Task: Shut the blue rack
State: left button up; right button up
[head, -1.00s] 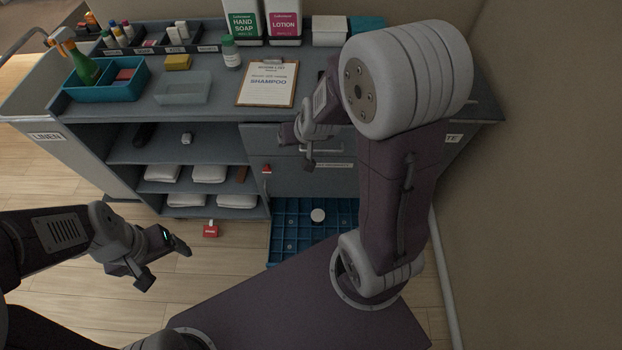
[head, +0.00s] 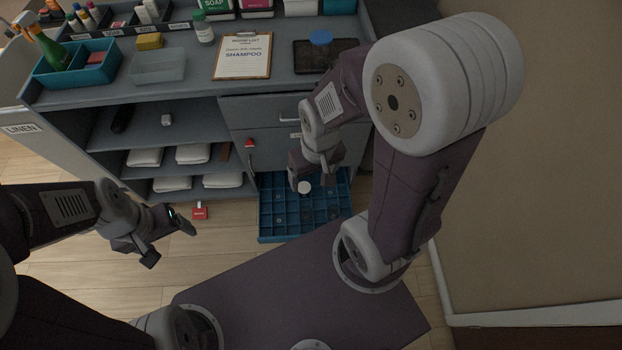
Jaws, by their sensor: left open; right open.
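The blue rack (head: 277,229) is a low, divided tray that sticks out at the bottom of the grey cabinet, near the floor. A round white item (head: 304,187) lies in it. My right gripper (head: 316,187) is open, pointing down over the rack's back part in the picture; whether it touches the rack I cannot tell. It hides some compartments. My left gripper (head: 168,240) is open and empty, left of the rack and apart from it, over the floor.
Shelves with folded white towels (head: 193,154) stand left of the rack. A drawer front (head: 262,109) is above the rack. The counter holds a clipboard (head: 243,56), a dark tray (head: 312,60) and a teal caddy (head: 76,76).

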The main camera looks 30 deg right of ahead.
aim_at(280, 220)
jog(key=k+z, duration=0.75)
jog(key=i+j, duration=0.3)
jog(key=i, duration=0.1)
